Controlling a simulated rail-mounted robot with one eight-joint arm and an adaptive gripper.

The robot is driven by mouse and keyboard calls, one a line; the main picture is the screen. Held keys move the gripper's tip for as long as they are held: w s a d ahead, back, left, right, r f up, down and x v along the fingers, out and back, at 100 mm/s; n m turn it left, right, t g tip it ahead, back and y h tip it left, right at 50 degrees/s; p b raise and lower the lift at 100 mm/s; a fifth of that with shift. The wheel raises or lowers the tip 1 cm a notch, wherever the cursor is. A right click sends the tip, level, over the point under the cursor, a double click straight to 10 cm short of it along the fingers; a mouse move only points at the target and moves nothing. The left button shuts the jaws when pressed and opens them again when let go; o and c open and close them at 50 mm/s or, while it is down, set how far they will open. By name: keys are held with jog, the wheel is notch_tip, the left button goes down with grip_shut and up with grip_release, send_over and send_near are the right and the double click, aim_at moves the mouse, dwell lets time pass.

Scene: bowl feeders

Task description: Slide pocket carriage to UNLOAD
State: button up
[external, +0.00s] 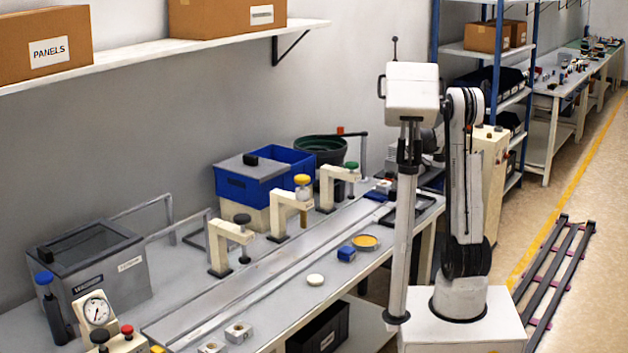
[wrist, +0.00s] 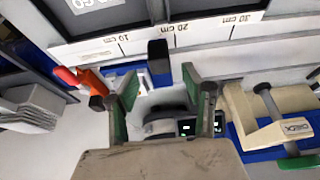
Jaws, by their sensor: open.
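My gripper (wrist: 166,103) is open in the wrist view, with its green-lined fingers spread apart and nothing held between them. A dark rounded part and a small panel with green lights (wrist: 188,127) show beyond the gap. I cannot pick out the pocket carriage for certain in either view, and no UNLOAD mark is readable. In the external view a long pale track (external: 290,262) runs along the bench. My gripper is not clear there, as my arm stands folded at the bench's right end.
Several cream clamp stands (external: 285,215) line the track's back side. A blue bin (external: 262,180) and a grey bin (external: 95,270) stand behind. A dial gauge (external: 93,308) is at front left. In the wrist view, a ruler strip (wrist: 190,38) and red handle (wrist: 65,77) show.

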jog(key=v, duration=0.6)
jog(key=shift+d, duration=0.1)
jog(key=s+d+r+m+t+h+p, duration=0.1)
jog(key=s+d+r+m, duration=0.2)
jog(key=s, duration=0.4)
jog(key=s+d+r+m+t, duration=0.1)
jog(key=s+d+r+m, duration=0.1)
jog(key=s+d, duration=0.35)
jog(key=s+d+f+m+t+h, duration=0.1)
jog(key=s+d+m, duration=0.1)
jog(key=s, duration=0.6)
jog(key=s+d+f+m+t+h+p, duration=0.1)
jog(key=s+d+f+m, duration=0.1)
jog(key=s, duration=0.6)
jog(key=shift+s+d+f+m+t+h, duration=0.25)
jog(key=shift+d+f+m+t+h, duration=0.15)
jog(key=shift+m, duration=0.8)
